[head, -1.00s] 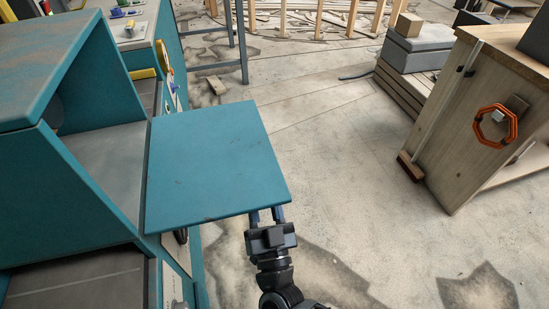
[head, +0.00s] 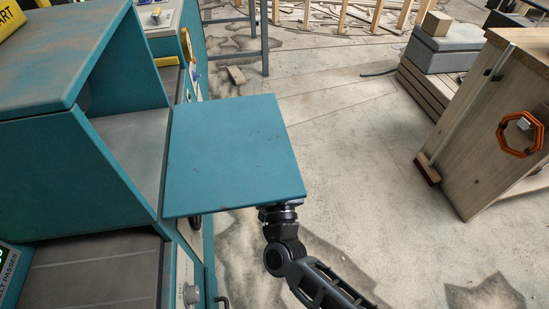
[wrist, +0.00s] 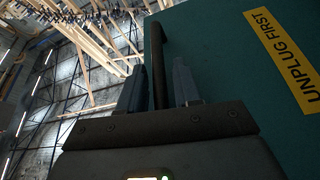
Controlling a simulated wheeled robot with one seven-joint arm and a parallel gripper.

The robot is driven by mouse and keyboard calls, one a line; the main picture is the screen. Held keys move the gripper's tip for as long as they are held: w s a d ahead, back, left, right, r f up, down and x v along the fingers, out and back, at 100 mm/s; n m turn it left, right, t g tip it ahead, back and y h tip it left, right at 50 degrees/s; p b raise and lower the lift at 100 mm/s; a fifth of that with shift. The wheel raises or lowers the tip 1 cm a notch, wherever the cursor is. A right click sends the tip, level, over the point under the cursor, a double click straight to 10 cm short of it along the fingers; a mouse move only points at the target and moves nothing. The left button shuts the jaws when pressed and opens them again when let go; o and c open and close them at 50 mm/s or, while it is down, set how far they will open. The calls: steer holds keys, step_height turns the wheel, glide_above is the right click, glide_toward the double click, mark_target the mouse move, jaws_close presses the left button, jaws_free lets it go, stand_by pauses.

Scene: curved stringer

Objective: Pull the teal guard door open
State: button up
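The teal guard door (head: 235,155) is a flat panel that juts out to the right from the teal machine (head: 70,115) in the head view. Its face fills the right of the wrist view (wrist: 230,60), with a yellow "UNPLUG FIRST" label (wrist: 288,60). A dark bar handle (wrist: 157,50) stands on that face. My gripper (wrist: 158,85) has one finger on each side of the handle, with narrow gaps showing, so it looks open around it. In the head view my gripper (head: 278,212) is at the door's lower right edge, its fingers hidden behind the panel.
A wooden cabinet (head: 480,130) with an orange octagonal handle (head: 520,134) stands at the right. Grey blocks on slats (head: 440,55) lie behind it. A blue metal frame (head: 265,38) stands at the back.

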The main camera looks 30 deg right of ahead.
mark_target(275, 146)
jaws_close()
stand_by(0.3)
steer(key=r+n+y+p, duration=0.1)
steer(key=r+n+p, duration=0.1)
steer(key=r+p, duration=0.1)
steer(key=r+n+p, duration=0.2)
steer(key=r+p, duration=0.1)
steer(key=shift+d+t+y, duration=0.2)
steer(key=shift+t+y, duration=0.2)
steer(key=shift+a+r+n+y+p, duration=0.15)
steer(key=shift+r+n+y+p, duration=0.25)
steer(key=shift+r+n+p, duration=0.4)
steer(key=shift+f, duration=0.1)
steer(key=shift+o, duration=0.9)
jaws_free()
